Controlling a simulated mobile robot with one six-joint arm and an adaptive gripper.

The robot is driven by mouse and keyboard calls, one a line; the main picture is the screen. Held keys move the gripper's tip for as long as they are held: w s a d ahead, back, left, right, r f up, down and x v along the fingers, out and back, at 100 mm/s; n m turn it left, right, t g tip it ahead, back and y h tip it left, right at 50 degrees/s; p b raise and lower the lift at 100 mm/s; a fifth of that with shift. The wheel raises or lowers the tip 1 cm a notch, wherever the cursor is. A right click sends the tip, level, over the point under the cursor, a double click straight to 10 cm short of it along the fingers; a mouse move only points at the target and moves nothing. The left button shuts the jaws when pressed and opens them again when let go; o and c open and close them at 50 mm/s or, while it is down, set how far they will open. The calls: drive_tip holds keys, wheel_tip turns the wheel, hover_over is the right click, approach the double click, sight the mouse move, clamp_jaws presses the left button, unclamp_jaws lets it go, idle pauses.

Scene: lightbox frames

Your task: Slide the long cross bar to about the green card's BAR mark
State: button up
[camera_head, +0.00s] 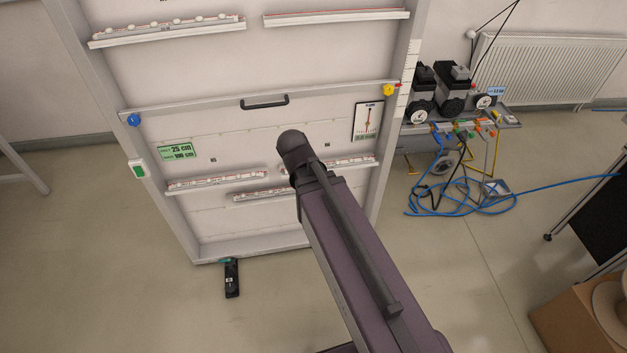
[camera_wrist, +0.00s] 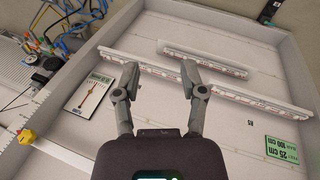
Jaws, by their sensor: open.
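The long cross bar (camera_head: 200,107) spans the white frame in the head view, tilted slightly up to the right. It has a black handle (camera_head: 265,101) at its middle, a blue knob (camera_head: 134,120) at its left end and a yellow knob (camera_head: 389,90) at its right end. The green card (camera_head: 176,151) below the bar reads 25 cm and 100 cm; it also shows in the wrist view (camera_wrist: 283,150). My gripper (camera_wrist: 160,69) is open and empty in the wrist view, near a lamp strip and apart from the handle. The head view does not show its fingers.
Red-edged strips cross the panel, one lower left (camera_head: 215,183). A gauge card (camera_head: 367,121) hangs at right. A scale (camera_head: 409,75) runs up the right post; its figures are unreadable. A dark device (camera_head: 232,280) lies on the floor. Cables (camera_head: 470,200) and a loaded bench stand right.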

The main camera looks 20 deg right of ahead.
drive_tip(key=shift+s+a+r+g+y, duration=0.15)
drive_tip(key=shift+s+g+y, duration=0.15)
drive_tip(key=shift+s+y, duration=0.15)
drive_tip(key=shift+s, duration=0.1)
drive_tip(key=s+y, duration=0.1)
drive_tip(key=a, duration=0.1)
drive_tip(key=s+g+y, duration=0.1)
drive_tip(key=shift+s+a+f+m+y, duration=0.3)
drive_tip(key=shift+y, duration=0.05)
idle(0.6)
